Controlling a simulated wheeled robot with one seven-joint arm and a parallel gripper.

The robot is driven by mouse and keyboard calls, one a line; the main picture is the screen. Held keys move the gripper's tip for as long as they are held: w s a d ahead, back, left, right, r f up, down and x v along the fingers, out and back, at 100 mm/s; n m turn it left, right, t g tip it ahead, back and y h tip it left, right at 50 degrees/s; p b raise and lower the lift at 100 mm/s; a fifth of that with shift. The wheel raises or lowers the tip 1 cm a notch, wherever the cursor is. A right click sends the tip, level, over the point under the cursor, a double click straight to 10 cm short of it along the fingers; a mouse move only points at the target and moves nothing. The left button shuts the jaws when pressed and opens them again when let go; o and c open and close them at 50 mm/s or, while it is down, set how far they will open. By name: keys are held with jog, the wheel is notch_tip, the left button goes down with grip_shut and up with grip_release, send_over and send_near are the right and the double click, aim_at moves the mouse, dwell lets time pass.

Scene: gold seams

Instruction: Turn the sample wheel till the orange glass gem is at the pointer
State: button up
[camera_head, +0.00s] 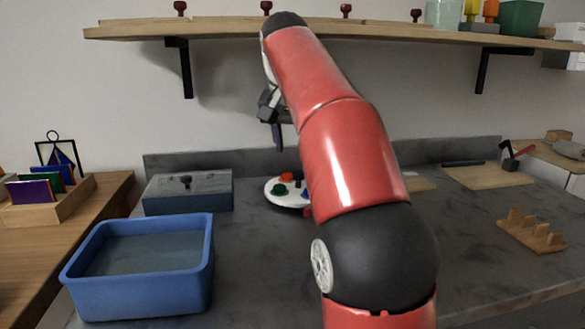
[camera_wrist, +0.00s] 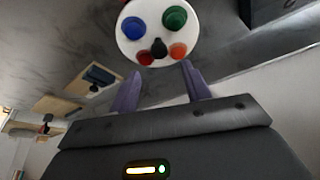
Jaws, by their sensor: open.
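The sample wheel is a white disc (camera_head: 272,183) on the grey counter, partly hidden behind my arm. The wrist view shows more of the wheel (camera_wrist: 155,13), with a blue gem (camera_wrist: 133,28), a green gem (camera_wrist: 175,18), a red gem (camera_wrist: 145,57), the orange gem (camera_wrist: 178,50) and a black knob (camera_wrist: 158,47). A small red piece (camera_head: 307,211) shows at the wheel's front edge; I cannot tell whether it is the pointer. My gripper (camera_head: 277,136) is above the wheel, open and empty. In the wrist view, its fingers (camera_wrist: 160,76) are apart, with the red and orange gems beyond them.
A blue tub (camera_head: 140,307) stands front left, with a grey box (camera_head: 188,194) behind it. A wooden peg rack (camera_head: 532,236) and a board (camera_head: 487,177) lie at right. A shelf (camera_head: 220,29) runs above. The counter around the tub's right side is clear.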

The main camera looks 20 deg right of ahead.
aim_at(298, 172)
jog(key=b+x, duration=0.2)
jog(key=x, duration=0.5)
jog(key=shift+w+d+f, duration=0.15)
jog(key=shift+d+f, duration=0.05)
jog(key=shift+f, duration=0.05)
grip_shut()
